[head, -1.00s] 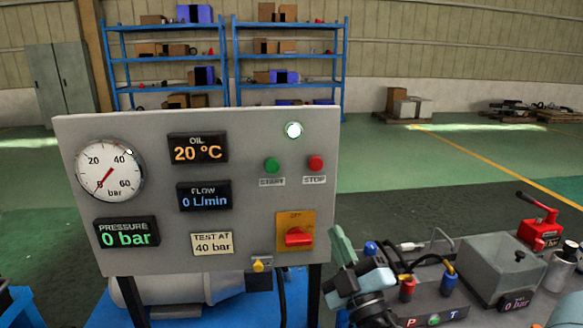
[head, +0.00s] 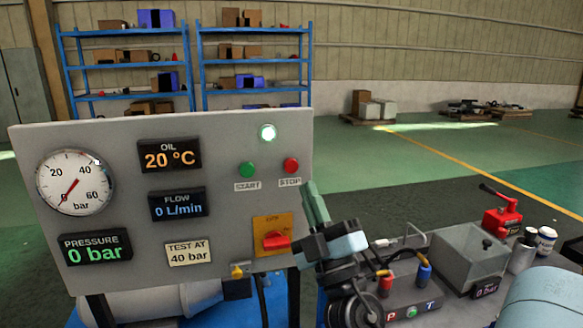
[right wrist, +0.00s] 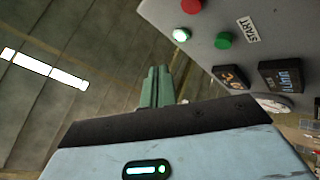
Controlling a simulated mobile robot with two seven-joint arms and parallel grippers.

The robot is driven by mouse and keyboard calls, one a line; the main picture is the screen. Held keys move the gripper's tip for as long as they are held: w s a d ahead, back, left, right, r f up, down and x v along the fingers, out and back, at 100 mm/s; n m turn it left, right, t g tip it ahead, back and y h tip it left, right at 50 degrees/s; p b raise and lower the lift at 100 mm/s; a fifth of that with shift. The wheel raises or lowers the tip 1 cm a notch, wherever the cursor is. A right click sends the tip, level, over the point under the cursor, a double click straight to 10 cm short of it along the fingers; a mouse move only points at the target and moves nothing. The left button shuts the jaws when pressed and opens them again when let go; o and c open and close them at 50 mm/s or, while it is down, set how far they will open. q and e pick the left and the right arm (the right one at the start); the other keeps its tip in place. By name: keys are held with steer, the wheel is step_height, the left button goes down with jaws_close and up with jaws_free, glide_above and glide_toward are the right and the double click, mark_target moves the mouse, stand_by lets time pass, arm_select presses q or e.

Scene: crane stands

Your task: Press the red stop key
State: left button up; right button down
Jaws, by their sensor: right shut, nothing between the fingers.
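The red stop key (head: 291,165) is a round button at the upper right of the grey control panel (head: 110,140), above a STOP label. It also shows in the right wrist view (right wrist: 191,5), cut by the top edge. The green start key (head: 247,169) is to its left. My right gripper (head: 310,187) is shut and empty, its green fingers pointing up, just below and right of the stop key in the head view. I cannot tell how far its tips are from the panel; no contact shows. My left gripper is not in view.
A lit white lamp (head: 267,132) is above the keys, and a red rotary switch (head: 276,240) on a yellow plate is below. The displays show 0 bar and 0 L/min. A bench with hose fittings (head: 424,272) and a grey box (head: 468,250) stands at right.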

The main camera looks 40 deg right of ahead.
mark_target(291, 166)
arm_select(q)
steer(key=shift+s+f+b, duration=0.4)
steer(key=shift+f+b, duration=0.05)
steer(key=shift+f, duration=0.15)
arm_select(e)
steer(key=w+d, duration=0.1)
steer(key=w, duration=0.1)
steer(key=w+d, duration=0.1)
steer(key=w, duration=0.1)
steer(key=w+d, duration=0.2)
steer(key=w, duration=0.1)
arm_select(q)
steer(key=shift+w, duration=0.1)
arm_select(e)
steer(key=shift+a, duration=0.1)
stand_by(0.6)
steer(key=shift+w, duration=0.1)
stand_by(0.7)
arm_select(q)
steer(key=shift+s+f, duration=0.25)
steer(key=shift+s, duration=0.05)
arm_select(e)
steer(key=shift+w+d, duration=0.2)
steer(key=shift+w, duration=0.05)
